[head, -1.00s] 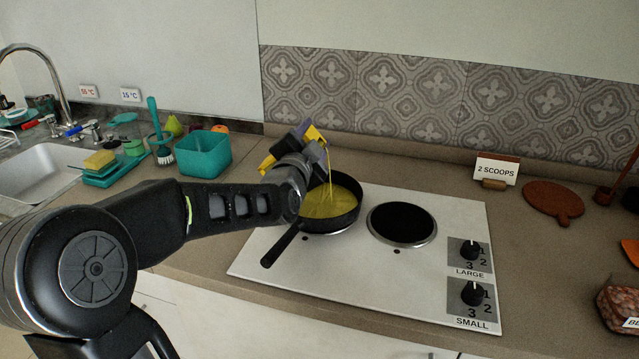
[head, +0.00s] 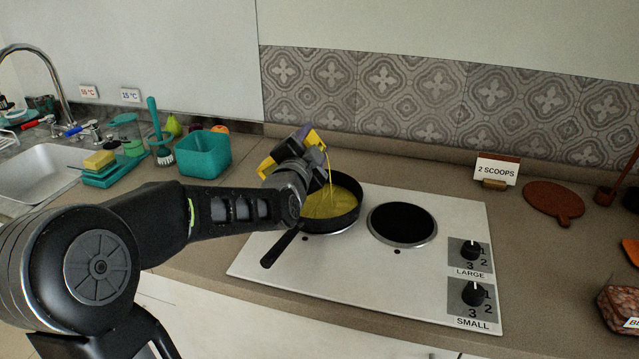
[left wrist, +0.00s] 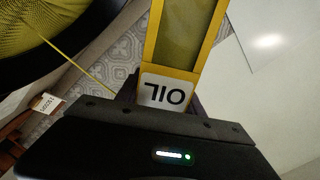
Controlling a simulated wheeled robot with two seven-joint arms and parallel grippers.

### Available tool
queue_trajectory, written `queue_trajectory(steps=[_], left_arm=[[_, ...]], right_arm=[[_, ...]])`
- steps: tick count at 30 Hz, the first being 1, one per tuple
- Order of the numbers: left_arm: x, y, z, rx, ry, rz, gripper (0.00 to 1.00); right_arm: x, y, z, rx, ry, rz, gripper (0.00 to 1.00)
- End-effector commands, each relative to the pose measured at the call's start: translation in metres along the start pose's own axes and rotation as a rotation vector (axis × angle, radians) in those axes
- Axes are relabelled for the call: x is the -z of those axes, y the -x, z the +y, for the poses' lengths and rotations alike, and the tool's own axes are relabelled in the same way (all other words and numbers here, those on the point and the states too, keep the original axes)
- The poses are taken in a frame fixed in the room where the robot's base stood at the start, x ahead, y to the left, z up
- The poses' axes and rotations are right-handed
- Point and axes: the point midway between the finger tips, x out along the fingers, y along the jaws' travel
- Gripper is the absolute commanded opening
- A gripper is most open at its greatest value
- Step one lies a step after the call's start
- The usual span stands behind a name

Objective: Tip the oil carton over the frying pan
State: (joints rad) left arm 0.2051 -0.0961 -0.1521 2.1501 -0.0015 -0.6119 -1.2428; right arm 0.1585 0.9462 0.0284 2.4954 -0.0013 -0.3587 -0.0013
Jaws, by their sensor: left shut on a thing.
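The oil carton (left wrist: 185,45) is yellow with a white OIL label, and my left gripper (left wrist: 165,105) is shut on it. In the head view the carton (head: 313,138) is tilted above the frying pan, partly hidden by my left gripper (head: 300,155). A thin yellow stream runs from it into the pan. The black frying pan (head: 345,222) sits on the hob's left burner, with its handle toward the front left. Yellow oil covers the pan's visible floor. The pan's edge also shows in the left wrist view (left wrist: 85,75). My right gripper is out of view.
The white hob (head: 400,275) has an empty right burner (head: 402,222) and two knobs at its right. A teal bin (head: 203,155), brush (head: 158,135) and sponge (head: 99,160) stand left, near the sink. A "2 SCOOPS" card (head: 496,169) and brown round board (head: 553,200) lie right.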

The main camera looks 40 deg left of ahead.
Motion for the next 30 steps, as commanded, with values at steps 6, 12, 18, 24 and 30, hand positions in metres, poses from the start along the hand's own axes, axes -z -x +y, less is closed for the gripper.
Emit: queue_trajectory(steps=[6, 12, 18, 24, 30], left_arm=[[-0.0009, -0.0001, 0.0007, 0.002, -0.011, 0.001, 0.0], [-0.002, 0.0, 0.0019, 0.002, -0.021, 0.001, 0.0], [-0.003, 0.0, 0.0031, 0.002, -0.029, 0.001, 0.0], [-0.004, 0.0, 0.0042, 0.002, -0.037, 0.001, 0.0], [-0.0049, 0.0, 0.0054, 0.002, -0.045, 0.001, 0.0]], right_arm=[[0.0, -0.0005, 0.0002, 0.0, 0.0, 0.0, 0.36], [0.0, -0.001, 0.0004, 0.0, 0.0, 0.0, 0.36], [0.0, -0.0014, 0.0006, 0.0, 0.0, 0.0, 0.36], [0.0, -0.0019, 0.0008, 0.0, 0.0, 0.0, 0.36], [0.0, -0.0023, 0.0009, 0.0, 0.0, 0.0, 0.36]])
